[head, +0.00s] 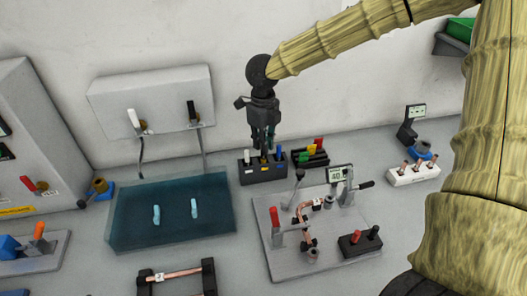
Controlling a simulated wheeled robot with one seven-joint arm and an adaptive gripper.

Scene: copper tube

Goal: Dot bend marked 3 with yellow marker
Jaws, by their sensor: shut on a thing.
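My gripper (264,147) points down over a black marker holder (262,174) at the back middle of the bench. It is shut on a slim marker with yellow showing (264,157), low at the holder's middle slot. I cannot tell whether the marker is still seated. A white marker (251,157) and a blue marker (279,154) stand on either side. A bent copper tube (307,238) is held on a grey fixture plate (265,255) at front right. Small white tags sit along it, but their numbers are too small to read.
A second dark block (311,158) with red, green and yellow pieces stands right of the holder. A lever (298,180) and a small display (340,175) rise from the fixture plate.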

